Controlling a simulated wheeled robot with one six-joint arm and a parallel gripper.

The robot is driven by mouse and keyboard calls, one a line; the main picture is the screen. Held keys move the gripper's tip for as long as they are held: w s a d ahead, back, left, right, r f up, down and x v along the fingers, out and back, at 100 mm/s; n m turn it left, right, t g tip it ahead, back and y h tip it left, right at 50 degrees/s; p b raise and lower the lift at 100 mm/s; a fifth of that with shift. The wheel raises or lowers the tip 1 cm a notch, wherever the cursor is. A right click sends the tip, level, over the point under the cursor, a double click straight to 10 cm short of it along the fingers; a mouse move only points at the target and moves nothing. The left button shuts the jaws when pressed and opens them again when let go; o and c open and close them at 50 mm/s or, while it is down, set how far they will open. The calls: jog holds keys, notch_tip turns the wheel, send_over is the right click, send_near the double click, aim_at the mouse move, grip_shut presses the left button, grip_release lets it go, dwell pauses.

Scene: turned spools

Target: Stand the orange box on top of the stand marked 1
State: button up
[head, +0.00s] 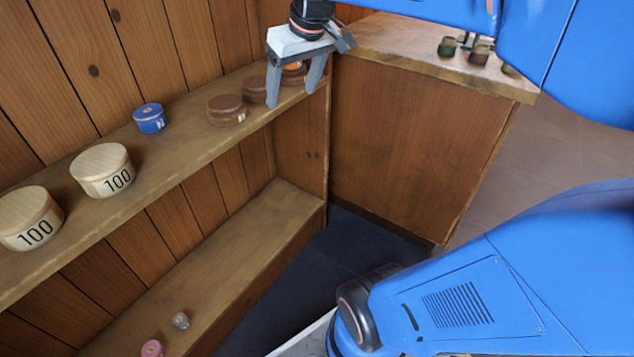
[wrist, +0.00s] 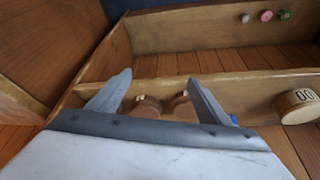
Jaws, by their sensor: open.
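The orange box (head: 293,67) shows as a small orange patch between the fingers of my gripper (head: 292,97) in the head view, at the far end of the upper shelf. It appears to be on or beside a brown round piece (head: 292,80); I cannot tell which. My gripper is open and pointed down over that end of the shelf. A brown round stand (head: 227,110) with a pale mark sits to the left, with another brown one (head: 255,88) partly behind a finger. The numbers on them are too small to read. The wrist view shows two brown pieces (wrist: 148,107) beyond the fingers.
On the upper shelf are a blue spool (head: 151,119) and two pale wooden drums marked 100 (head: 103,171). A pink spool (head: 152,348) and a grey one (head: 180,320) sit on the lower shelf. A wooden counter (head: 415,50) with small dark items stands at right.

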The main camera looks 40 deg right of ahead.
jog(key=s+a+f, duration=0.2)
jog(key=s+f, duration=0.5)
jog(key=s, duration=0.1)
jog(key=s+a+f, duration=0.3)
jog(key=s+f, duration=0.4)
jog(key=s, duration=0.1)
jog(key=shift+m, duration=0.3)
